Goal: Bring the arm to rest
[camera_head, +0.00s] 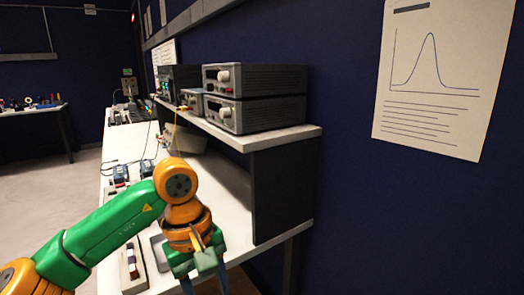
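My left arm (110,228), green and orange, comes in from the lower left and bends downward at an orange wrist. My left gripper (205,281) points down at the bottom of the view, in front of the near end of the white workbench (232,203). Its two fingers stand apart with nothing seen between them, so it looks open. The lowest part of the fingers is cut off by the picture edge. My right gripper is not in view.
A raised shelf (285,135) above the bench carries stacked grey instruments (262,112). A dark blue wall (400,220) closes the right side. Open floor (30,190) lies at left.

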